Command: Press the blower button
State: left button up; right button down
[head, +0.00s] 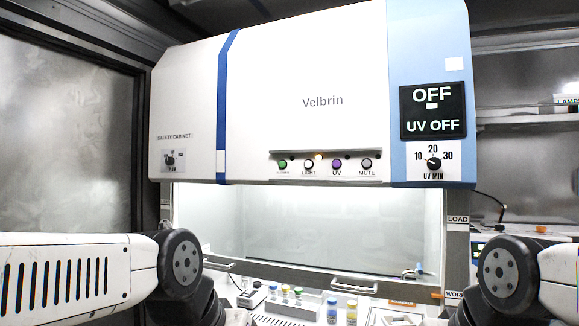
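A white safety cabinet marked Velbrin (270,75) fills the middle of the head view. Its lower front edge carries a row of buttons: a green one (283,164) at the left, a white LIGHT button (309,164), a purple UV button (336,164) and a grey MUTE button (367,164). The label under the green button is too small to read surely. My arms come in at the lower left and lower right, apart from the buttons. Neither gripper's fingers can be seen.
A display (433,112) reads OFF and UV OFF, above a UV MIN dial (433,163). A small amber light (319,156) glows above the buttons. The sash handles (354,286) and several small vials sit below. The space before the button row is clear.

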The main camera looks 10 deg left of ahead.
pick_arm(q)
jog(key=shift+c, duration=0.3)
grip_shut()
dwell(1.5)
